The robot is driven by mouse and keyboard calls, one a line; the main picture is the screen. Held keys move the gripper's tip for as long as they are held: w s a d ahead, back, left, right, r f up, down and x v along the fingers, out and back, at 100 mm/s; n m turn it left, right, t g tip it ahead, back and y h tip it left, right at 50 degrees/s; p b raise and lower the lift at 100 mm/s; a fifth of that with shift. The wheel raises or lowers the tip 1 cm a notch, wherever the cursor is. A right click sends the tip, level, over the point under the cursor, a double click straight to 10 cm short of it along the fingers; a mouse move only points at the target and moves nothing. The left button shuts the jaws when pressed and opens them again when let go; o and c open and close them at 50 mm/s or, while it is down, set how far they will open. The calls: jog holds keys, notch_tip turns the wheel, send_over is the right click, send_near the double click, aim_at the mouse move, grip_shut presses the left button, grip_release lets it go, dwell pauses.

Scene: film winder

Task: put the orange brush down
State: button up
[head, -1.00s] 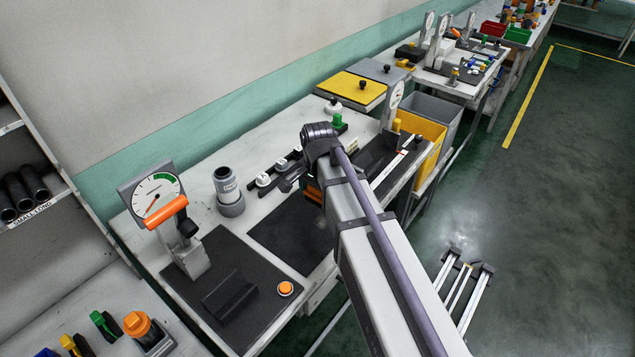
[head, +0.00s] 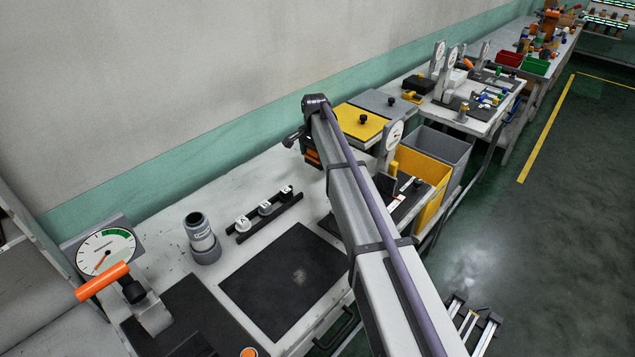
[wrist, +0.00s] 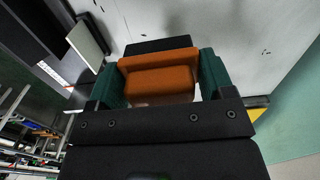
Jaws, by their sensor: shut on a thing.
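The orange brush (wrist: 158,82) sits between the two green fingers of my gripper (wrist: 161,70) in the wrist view. A dark strip shows along its far edge. My gripper is shut on it, above the white bench top (wrist: 180,22). In the head view my gripper (head: 311,157) is mostly hidden behind my arm, and a bit of orange shows there. I cannot tell the exact height of the brush above the bench.
The black mat (head: 285,282) on the bench is bare except for a pale smudge. Left of it stand a grey cylinder (head: 201,238), a rack of white lettered knobs (head: 265,209) and a dial gauge (head: 105,250). A yellow-lidded box (head: 360,121) and bins (head: 424,169) stand beyond.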

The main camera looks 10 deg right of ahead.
aim_at(315, 184)
notch_tip(315, 184, down, 10)
jog(key=b, duration=0.8)
jog(key=shift+r, duration=0.2)
jog(key=shift+r+p, duration=0.35)
jog(key=shift+f, duration=0.25)
jog(key=o, duration=0.8)
jog(key=shift+r, duration=0.1)
